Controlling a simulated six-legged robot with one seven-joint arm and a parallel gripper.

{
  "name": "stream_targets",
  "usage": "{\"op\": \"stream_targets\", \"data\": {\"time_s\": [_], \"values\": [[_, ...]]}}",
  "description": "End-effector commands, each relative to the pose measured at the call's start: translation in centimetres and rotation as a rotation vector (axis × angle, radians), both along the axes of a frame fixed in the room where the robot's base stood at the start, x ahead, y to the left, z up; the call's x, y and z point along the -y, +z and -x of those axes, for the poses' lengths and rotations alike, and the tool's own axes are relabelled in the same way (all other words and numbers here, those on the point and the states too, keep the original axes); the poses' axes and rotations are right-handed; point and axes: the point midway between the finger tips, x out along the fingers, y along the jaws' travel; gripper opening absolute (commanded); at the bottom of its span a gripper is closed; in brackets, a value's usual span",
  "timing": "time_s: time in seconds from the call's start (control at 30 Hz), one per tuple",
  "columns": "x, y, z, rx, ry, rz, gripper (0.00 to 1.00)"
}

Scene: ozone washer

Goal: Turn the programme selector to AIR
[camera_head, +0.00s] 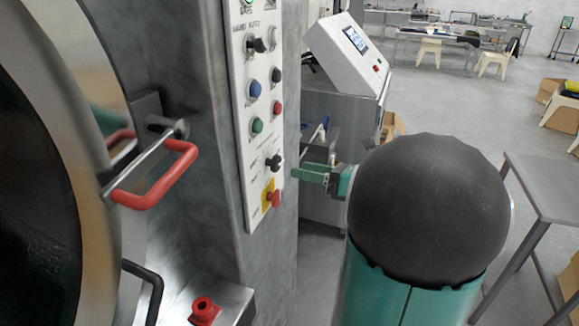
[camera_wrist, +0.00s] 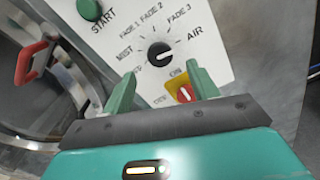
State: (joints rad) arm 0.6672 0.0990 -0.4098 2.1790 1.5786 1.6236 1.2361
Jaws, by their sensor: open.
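The programme selector (camera_wrist: 160,55) is a round black knob on the white control panel (camera_wrist: 215,50), with MIST, FADE 1, FADE 2, FADE 3 and AIR printed around it. Its white mark seems to point to the lower left, away from AIR at the right. In the head view the selector (camera_head: 273,162) is on the lower panel. My gripper (camera_wrist: 162,83) is open and empty, its two green fingers spread below the selector in the wrist view. In the head view my gripper (camera_head: 296,173) is just right of the panel, apparently apart from the knob.
A red switch on a yellow plate (camera_head: 267,187) is just below the selector. Several buttons and another black knob (camera_head: 256,45) sit above. A red door handle (camera_head: 160,178) juts out at left. A grey table (camera_head: 545,185) stands at right; open floor lies behind.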

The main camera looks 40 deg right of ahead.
Motion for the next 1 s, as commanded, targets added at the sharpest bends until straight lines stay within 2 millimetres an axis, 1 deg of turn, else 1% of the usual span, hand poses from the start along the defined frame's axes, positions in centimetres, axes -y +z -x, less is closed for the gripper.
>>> {"op": "stream_targets", "data": {"time_s": [0.03, 0.2, 0.3, 0.4, 0.53, 1.0], "values": [[0.7, 0.0, 1.0, -0.001, -0.004, 0.001, 0.59], [2.5, 0.0, 4.1, 0.000, -0.004, 0.000, 0.59], [3.2, 0.0, 5.3, -0.001, -0.002, 0.000, 0.59], [3.6, 0.0, 6.1, -0.002, -0.001, 0.000, 0.59], [3.8, 0.0, 6.5, -0.001, 0.000, 0.000, 0.59], [3.8, 0.0, 6.4, -0.001, 0.000, 0.000, 0.59]]}}
